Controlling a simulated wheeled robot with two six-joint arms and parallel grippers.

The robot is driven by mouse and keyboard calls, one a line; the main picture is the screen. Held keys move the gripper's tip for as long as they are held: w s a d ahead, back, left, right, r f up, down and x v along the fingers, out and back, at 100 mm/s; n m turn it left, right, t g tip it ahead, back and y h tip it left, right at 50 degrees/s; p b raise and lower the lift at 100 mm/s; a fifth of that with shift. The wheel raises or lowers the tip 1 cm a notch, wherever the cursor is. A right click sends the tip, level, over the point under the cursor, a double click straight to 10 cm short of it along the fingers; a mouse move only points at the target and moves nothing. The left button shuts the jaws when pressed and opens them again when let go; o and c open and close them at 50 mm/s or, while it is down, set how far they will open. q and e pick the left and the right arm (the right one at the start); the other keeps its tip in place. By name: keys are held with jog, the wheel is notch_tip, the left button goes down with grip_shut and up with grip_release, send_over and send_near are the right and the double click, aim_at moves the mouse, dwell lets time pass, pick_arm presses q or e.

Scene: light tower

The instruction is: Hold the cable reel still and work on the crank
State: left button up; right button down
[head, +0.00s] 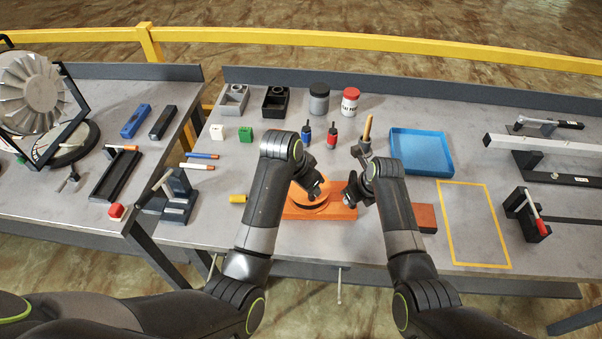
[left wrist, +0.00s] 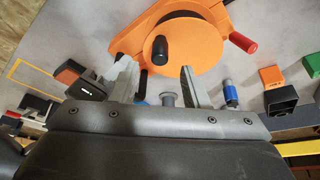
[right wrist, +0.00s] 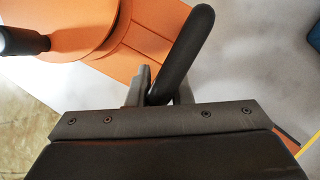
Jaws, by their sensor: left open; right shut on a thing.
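The orange cable reel (head: 303,212) lies on the near part of the middle bench, partly hidden by my arms. In the left wrist view, an orange disc (left wrist: 182,48) carries an upright black knob (left wrist: 160,49), and a red-tipped handle (left wrist: 243,42) sticks out to the right. My left gripper (head: 317,188) is open and empty over the reel; the black knob lies just beyond its fingertips. My right gripper (head: 349,190) is at the reel's right side, shut on a black handle (right wrist: 187,48). I cannot tell how this handle joins the reel. Orange reel parts (right wrist: 75,28) show at left.
A blue tray (head: 420,152) and a yellow-taped rectangle (head: 475,265) lie to the right. A wooden-handled tool (head: 367,128) stands behind my right gripper. Red (head: 332,136) and blue (head: 306,132) screwdrivers stand behind the reel.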

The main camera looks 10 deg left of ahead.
pick_arm(q)
notch_tip(320, 180, up, 6)
send_over(298, 200)
jog(key=s, duration=0.3)
jog(key=shift+w+d, duration=0.15)
jog(key=shift+d, duration=0.3)
jog(key=shift+a+f, duration=0.1)
jog(key=shift+a, duration=0.15)
jog(key=c, duration=0.5)
jog(key=a+n, duration=0.1)
jog(key=a, duration=0.1)
jog(key=a+f+n+h, duration=0.1)
jog(key=a, duration=0.1)
jog(key=shift+w+f, duration=0.2)
grip_shut()
jog(key=s+a+n+h, duration=0.1)
jog(key=a+n+h, duration=0.15)
jog(key=a, duration=0.25)
jog(key=shift+n+t, duration=0.3)
jog(key=shift+n, duration=0.25)
jog(key=x, duration=0.3)
jog(key=d+x, duration=0.1)
jog(key=x, duration=0.7)
jog(key=shift+s+d+r, duration=0.2)
jog(key=shift+s+d, duration=0.1)
jog(key=shift+d, duration=0.2)
jog(key=shift+d+y, duration=0.25)
jog(key=shift+d, duration=0.2)
